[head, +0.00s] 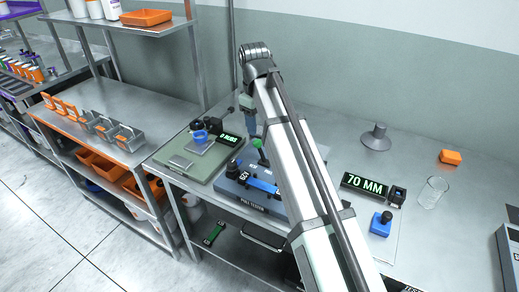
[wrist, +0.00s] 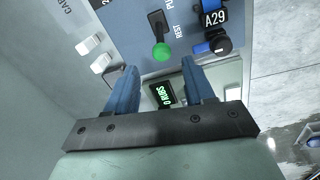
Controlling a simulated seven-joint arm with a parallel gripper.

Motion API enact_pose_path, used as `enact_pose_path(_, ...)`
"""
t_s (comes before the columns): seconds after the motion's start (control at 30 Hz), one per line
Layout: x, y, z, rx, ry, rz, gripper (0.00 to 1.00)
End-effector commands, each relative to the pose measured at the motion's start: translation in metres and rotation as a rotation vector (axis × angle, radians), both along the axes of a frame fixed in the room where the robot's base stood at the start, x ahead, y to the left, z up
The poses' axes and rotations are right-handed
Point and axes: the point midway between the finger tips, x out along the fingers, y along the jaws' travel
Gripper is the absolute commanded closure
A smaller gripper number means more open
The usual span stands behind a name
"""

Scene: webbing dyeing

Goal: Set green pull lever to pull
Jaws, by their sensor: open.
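The green pull lever (wrist: 162,51) has a round green knob on a dark stem, on a blue-grey machine (wrist: 125,30). In the wrist view its knob is beside the printed word REST; the word PULL is partly visible farther up. My gripper (wrist: 158,66) is open, with its two blue fingers either side of the knob in the picture and nothing held. I cannot tell how far above the knob the fingers are. In the head view the lever (head: 260,150) stands on the machine marked PULL TESTER (head: 235,190), with my gripper (head: 249,122) just behind it; my arm hides part of the machine.
A blue clamp knob by an A29 tag (wrist: 212,45) is right of the lever. A green-grey scale (head: 183,165) with a display stands left of the machine. A 70 MM display (head: 365,186), blue block (head: 381,223) and glass beaker (head: 432,191) are on the right.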

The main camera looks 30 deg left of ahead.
Motion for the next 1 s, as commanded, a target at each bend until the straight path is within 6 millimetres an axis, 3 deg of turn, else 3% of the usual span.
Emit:
enact_pose_path(0.5, 0.005, -0.002, -0.088, 0.000, 0.003, -0.001, 0.47)
enact_pose_path(0.73, 0.007, -0.001, -0.109, 0.001, 0.002, -0.001, 0.47)
enact_pose_path(1.0, 0.007, -0.001, -0.114, 0.002, 0.001, -0.002, 0.47)
